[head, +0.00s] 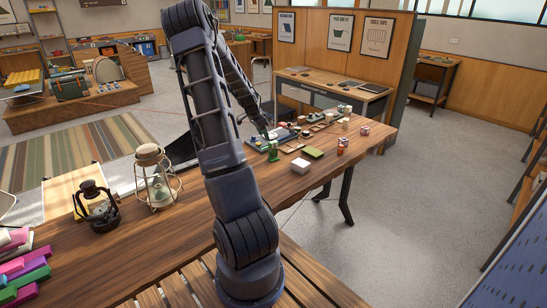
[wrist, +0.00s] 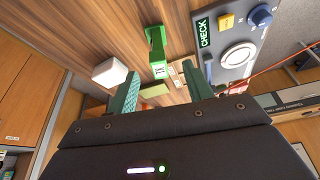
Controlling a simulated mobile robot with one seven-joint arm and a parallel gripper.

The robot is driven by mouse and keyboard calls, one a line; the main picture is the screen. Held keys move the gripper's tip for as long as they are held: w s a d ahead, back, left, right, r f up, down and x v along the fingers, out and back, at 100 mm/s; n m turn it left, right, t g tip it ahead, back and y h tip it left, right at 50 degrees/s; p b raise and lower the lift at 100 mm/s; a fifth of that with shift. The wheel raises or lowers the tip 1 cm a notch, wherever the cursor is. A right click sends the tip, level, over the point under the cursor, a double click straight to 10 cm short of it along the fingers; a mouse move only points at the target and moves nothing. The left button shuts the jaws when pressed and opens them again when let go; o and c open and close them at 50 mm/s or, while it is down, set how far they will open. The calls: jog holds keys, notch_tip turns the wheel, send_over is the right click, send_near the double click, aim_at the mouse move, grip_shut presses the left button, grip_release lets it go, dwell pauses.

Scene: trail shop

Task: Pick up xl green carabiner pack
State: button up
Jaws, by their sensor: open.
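A green pack with a white label (wrist: 157,52), likely the carabiner pack, stands on the wooden table in the wrist view. It also shows in the head view as a small green thing (head: 273,153) near the middle of the table. Any size marking is too small to read. My gripper (wrist: 160,70) is open, with its two teal fingers apart and nothing visible held. The pack appears between and beyond the fingertips; I cannot tell the exact gap. In the head view my gripper is small and partly hidden by my arm.
A white box (wrist: 110,72) is left of the pack, and a grey panel marked CHECK (wrist: 225,50) is right. A small card (wrist: 177,70) lies close to the right finger. Lanterns (head: 157,180) stand nearer on the table (head: 205,215). An olive flat item (head: 313,153) lies right.

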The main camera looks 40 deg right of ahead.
aim_at(275, 149)
jog(key=shift+s+d+f+m, duration=0.1)
jog(key=shift+d+f+m, duration=0.05)
jog(key=shift+d+f, duration=0.35)
jog(key=shift+s+d+f+m, duration=0.15)
jog(key=shift+d+f, duration=0.1)
jog(key=shift+d, duration=0.3)
jog(key=x, duration=0.5)
jog(key=shift+d+f, duration=0.1)
jog(key=shift+f, duration=0.05)
jog(key=shift+s+x, duration=0.2)
jog(key=shift+x, duration=1.1)
jog(key=shift+s+x, duration=0.25)
jog(key=shift+x, duration=1.05)
jog(key=shift+d, duration=0.1)
jog(key=shift+c, duration=0.4)
grip_shut()
